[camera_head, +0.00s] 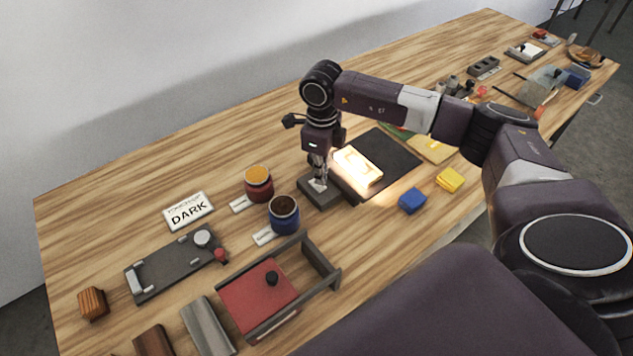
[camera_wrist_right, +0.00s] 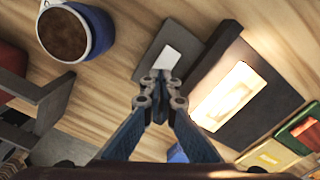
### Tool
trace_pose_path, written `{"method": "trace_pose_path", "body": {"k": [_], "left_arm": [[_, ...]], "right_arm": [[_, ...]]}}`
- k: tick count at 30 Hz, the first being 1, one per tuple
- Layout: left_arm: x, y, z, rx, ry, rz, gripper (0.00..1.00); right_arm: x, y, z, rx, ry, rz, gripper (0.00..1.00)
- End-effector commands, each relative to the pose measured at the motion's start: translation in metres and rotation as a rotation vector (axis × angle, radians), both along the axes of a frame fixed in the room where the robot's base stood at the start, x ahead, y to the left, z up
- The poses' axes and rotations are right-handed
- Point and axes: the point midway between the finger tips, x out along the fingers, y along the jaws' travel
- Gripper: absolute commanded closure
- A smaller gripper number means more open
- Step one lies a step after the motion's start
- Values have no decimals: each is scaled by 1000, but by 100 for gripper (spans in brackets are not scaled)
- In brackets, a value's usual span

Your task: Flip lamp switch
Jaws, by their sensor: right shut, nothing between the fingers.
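The lamp switch is a dark grey block (camera_head: 327,199) with a pale rocker on top, at mid-table in the head view. In the right wrist view the block (camera_wrist_right: 190,45) and its whitish rocker (camera_wrist_right: 168,57) lie just beyond my fingertips. My right gripper (camera_head: 318,180) points down over the switch, shut and empty. It also shows in the right wrist view (camera_wrist_right: 160,78), its tips at the rocker's near edge; I cannot tell whether they touch it. The lamp panel (camera_head: 357,168) beside the switch glows bright, also in the right wrist view (camera_wrist_right: 228,96). My left gripper is out of view.
A blue jar (camera_head: 284,218) and a red jar (camera_head: 258,185) stand left of the switch. A blue block (camera_head: 412,201) and a yellow block (camera_head: 450,180) lie to its right. A red panel with a dark frame (camera_head: 258,298) is in front. A "DARK" card (camera_head: 188,211) lies further left.

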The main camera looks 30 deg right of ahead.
Motion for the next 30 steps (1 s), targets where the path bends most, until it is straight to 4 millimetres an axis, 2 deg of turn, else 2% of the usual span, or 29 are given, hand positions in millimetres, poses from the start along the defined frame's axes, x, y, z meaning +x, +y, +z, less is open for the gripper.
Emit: {"method": "trace_pose_path", "body": {"k": [30], "left_arm": [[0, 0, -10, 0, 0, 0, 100]], "right_arm": [[0, 0, -13, 0, 0, 0, 100]]}}
